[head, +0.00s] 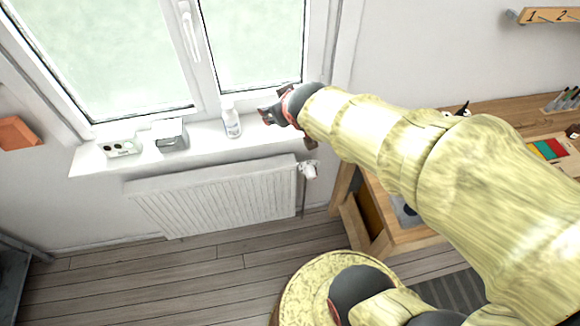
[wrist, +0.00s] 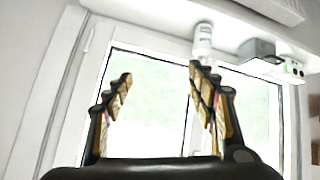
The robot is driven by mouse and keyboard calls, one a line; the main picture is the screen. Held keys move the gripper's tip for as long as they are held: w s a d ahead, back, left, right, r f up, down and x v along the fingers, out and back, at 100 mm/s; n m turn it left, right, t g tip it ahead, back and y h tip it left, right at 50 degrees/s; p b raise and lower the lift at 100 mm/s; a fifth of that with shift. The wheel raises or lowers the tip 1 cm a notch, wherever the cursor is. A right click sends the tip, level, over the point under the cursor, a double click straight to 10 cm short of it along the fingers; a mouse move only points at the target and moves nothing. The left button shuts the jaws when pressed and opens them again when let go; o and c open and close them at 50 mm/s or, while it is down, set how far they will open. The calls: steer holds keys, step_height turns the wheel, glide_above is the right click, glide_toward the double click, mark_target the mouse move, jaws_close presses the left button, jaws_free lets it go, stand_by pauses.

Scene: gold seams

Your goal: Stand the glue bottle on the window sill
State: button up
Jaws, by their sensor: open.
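The white glue bottle (head: 232,122) stands upright on the white window sill (head: 195,143), right of the grey box. My gripper (head: 266,112) is just right of the bottle in the head view, with a visible gap between them. In the wrist view the scene appears upside down. There my gripper (wrist: 160,80) has its two fingers spread wide with nothing between them. The bottle (wrist: 203,40) shows beyond the tip of the right finger, which may overlap its lower edge in the picture. The sill (wrist: 150,18) runs along the top of that view.
A grey box (head: 170,135) and a white box with dark round spots (head: 121,148) stand on the sill's left part. A radiator (head: 215,195) hangs below, with a valve (head: 309,170) at its right. The window (head: 110,60) rises behind. A wooden workbench (head: 400,235) is at right.

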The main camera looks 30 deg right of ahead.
steer(key=s+a+r+g+y, duration=0.1)
steer(key=s+a, duration=0.3)
steer(key=s, duration=0.5)
steer(key=s+a+r+g+y, duration=0.1)
steer(key=s+a+g, duration=0.2)
steer(key=s, duration=0.7)
steer(key=shift+s+a, duration=0.25)
steer(key=shift+a, duration=0.45)
